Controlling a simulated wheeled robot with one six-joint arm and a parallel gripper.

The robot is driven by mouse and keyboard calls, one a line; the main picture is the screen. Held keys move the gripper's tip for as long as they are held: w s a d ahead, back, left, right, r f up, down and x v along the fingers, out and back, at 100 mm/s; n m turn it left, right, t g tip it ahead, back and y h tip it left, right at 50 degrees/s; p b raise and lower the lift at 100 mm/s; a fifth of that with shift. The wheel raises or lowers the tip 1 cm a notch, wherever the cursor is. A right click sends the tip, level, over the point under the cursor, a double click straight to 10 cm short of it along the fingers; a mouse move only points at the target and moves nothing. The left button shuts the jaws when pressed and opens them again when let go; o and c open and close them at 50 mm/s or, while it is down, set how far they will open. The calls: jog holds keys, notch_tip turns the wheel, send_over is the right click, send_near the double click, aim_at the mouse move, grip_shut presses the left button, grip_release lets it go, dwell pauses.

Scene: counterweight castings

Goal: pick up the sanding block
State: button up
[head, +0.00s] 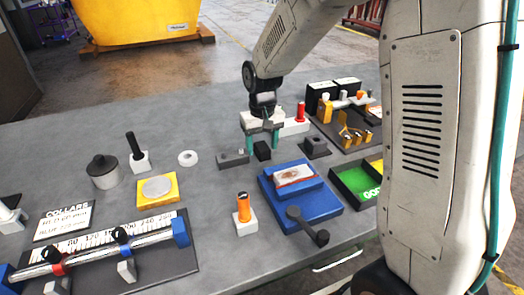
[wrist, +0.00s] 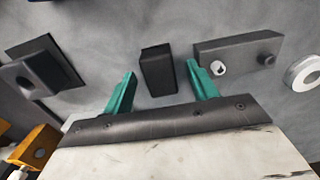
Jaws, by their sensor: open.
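A small black block (head: 263,152), which looks like the sanding block, lies on the grey table. In the wrist view the black block (wrist: 158,72) sits between and just beyond my fingertips, with a gap on either side. My gripper (head: 262,144) is open above it, its teal fingers pointing down. In the wrist view my gripper (wrist: 162,76) holds nothing. I cannot tell the exact height of the fingertips above the table.
A grey bar with small pegs (head: 232,160) lies close to the left of the block. A dark block with a raised top (head: 315,147) is to the right. A blue fixture (head: 300,190) stands in front. A white ring (head: 188,158) lies farther left.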

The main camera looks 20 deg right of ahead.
jog(key=shift+f, duration=0.5)
jog(key=c, duration=1.1)
